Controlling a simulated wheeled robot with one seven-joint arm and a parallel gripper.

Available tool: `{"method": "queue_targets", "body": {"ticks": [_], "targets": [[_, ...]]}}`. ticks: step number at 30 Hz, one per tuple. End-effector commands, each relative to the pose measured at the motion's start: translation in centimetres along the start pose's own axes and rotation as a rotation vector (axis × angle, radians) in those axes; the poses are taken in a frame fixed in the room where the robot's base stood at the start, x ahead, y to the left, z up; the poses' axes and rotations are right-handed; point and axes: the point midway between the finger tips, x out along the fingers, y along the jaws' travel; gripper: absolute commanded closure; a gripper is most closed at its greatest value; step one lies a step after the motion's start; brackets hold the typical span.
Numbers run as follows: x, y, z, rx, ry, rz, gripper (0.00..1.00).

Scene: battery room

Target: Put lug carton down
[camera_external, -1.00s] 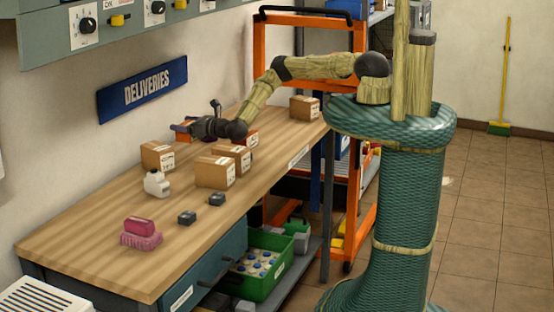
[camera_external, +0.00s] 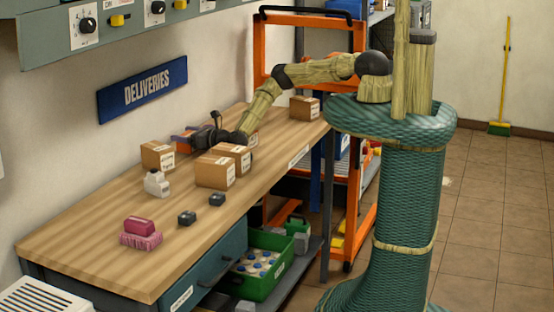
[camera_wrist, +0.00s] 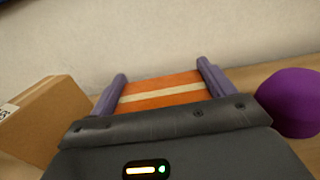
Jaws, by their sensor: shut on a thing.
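The lug carton (camera_wrist: 165,92) is an orange box with a cream stripe. My gripper (camera_wrist: 161,72) is shut on it, with one purple finger at each side. In the external view the carton (camera_external: 181,138) shows small and partly hidden at my gripper's tip (camera_external: 184,136), low over the back of the wooden bench (camera_external: 110,225). It is close to the bench top, but I cannot tell whether it touches. The carton looks about level.
A brown box (camera_external: 157,154) stands just in front of the carton, and more brown boxes (camera_external: 214,172) stand to the right. A white bottle (camera_external: 157,183) is nearby. A purple rounded thing (camera_wrist: 292,102) is right of my gripper. The wall is close behind.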

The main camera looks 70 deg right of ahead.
Motion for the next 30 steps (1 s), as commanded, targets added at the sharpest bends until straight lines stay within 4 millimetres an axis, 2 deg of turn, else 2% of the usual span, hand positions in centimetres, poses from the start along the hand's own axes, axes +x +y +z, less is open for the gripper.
{"method": "queue_targets", "body": {"ticks": [14,15,18,26,30], "targets": [[-0.2,0.2,-1.1,-0.001,0.0,0.004,0.56],[-0.2,0.2,-1.2,-0.001,0.003,0.005,0.16],[-0.3,0.2,-1.4,-0.002,0.004,0.005,0.0],[-0.4,0.2,-1.4,-0.003,0.007,0.006,0.0],[-0.3,0.2,-0.4,-0.002,0.006,0.005,0.0]]}}
